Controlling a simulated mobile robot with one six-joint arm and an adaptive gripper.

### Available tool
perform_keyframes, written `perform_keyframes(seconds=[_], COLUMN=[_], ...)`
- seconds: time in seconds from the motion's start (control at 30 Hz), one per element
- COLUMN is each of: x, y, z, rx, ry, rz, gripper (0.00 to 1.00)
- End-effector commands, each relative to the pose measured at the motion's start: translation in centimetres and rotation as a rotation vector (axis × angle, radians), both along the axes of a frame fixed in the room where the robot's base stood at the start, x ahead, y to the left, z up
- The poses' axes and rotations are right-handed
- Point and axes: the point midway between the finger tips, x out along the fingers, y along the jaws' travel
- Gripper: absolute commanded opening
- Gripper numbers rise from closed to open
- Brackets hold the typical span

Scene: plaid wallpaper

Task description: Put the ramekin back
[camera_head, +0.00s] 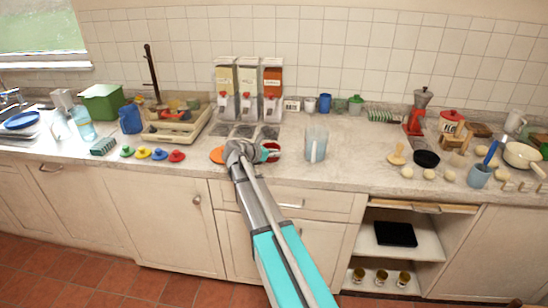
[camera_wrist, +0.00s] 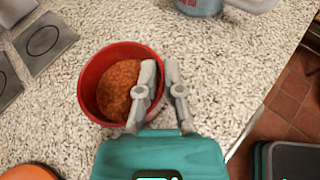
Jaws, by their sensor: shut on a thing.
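The ramekin is a small round red bowl filled with orange-red grains. In the wrist view the ramekin (camera_wrist: 88,88) is upright, and my gripper (camera_wrist: 162,66) is shut on its right wall, one finger inside and one outside. In the head view the ramekin (camera_head: 272,153) is partly hidden behind my gripper (camera_head: 258,150), on or just above the counter; I cannot tell which. Behind it stand three dispensers (camera_head: 248,92) with red taps. Grey square pads with ring marks (camera_head: 243,131) lie in front of them, and also show in the wrist view (camera_wrist: 45,42).
An orange disc (camera_head: 217,155) lies left of my gripper. A clear jug (camera_head: 316,144) stands to the right. Coloured lids (camera_head: 159,154) and a wooden tray (camera_head: 180,129) are at left. A black dish (camera_head: 426,158) is further right. The counter between jug and dish is clear.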

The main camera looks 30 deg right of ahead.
Motion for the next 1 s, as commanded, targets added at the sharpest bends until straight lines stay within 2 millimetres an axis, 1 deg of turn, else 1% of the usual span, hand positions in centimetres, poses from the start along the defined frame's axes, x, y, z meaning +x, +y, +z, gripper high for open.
perform_keyframes(seconds=[0.27,0.43,0.47,0.5,0.57,0.6,0.63,1.0], x=[0.00,-0.01,0.00,0.00,0.00,0.00,0.00,-0.01], y=[-0.02,-0.02,-0.01,-0.01,-0.01,-0.01,-0.01,-0.01], z=[0.04,-0.35,-0.29,-0.24,-0.23,-0.23,-0.23,-0.19], rx=[0.000,0.000,0.000,0.000,0.000,0.000,0.000,0.000], ry=[0.000,0.000,0.000,0.000,0.000,0.000,0.000,0.000], rz=[0.000,0.000,0.000,0.000,0.000,0.000,0.000,0.000], gripper=[0.00,0.00,0.13,0.20,0.32,0.39,0.44,0.44])
